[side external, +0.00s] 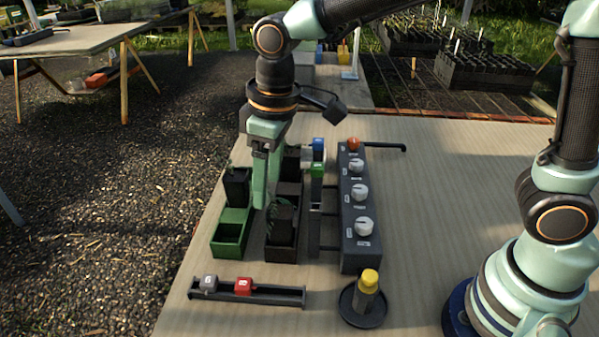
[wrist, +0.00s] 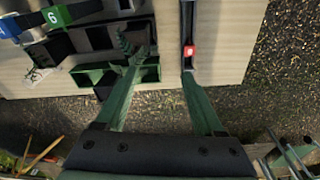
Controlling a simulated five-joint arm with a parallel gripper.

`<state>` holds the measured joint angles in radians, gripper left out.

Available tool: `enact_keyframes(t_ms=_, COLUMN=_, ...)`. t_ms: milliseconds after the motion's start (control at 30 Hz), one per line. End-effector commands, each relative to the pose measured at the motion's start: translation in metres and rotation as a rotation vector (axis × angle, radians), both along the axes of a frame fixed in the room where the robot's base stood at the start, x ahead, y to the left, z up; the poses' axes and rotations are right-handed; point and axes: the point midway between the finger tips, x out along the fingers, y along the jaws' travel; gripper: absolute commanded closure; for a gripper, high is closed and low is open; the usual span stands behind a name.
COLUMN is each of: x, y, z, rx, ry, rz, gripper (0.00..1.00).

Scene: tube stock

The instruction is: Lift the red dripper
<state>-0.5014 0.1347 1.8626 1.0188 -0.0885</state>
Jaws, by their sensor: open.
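The red dripper (side external: 243,287) is a small red block with a white mark. It sits in a dark rail (side external: 280,296) at the front left of the table, beside a grey block (side external: 210,283). In the wrist view the red dripper (wrist: 190,50) shows just beyond the right fingertip, in the rail. My gripper (side external: 262,203) points down over the pots, behind the rail and apart from the red dripper. In the wrist view its fingers (wrist: 160,70) are spread with no dripper between them.
A green pot (side external: 231,243) and several dark pots stand under my gripper. Right of them is a dark manifold (side external: 357,243) with white knobs and an orange one. Blue (side external: 318,147) and green (side external: 317,170) blocks sit beside it. A yellow-capped bottle (side external: 367,285) stands in a black dish.

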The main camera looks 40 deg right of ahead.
Motion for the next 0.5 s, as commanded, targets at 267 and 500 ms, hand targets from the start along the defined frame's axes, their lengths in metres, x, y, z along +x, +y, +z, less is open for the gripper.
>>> enact_keyframes(t_ms=267, x=-0.008, y=0.07, z=-0.047, rx=-0.062, ry=0.093, rz=0.175, gripper=0.3)
enact_keyframes(t_ms=500, x=-0.011, y=0.08, z=-0.069, rx=-0.073, ry=0.108, rz=0.201, gripper=0.3)
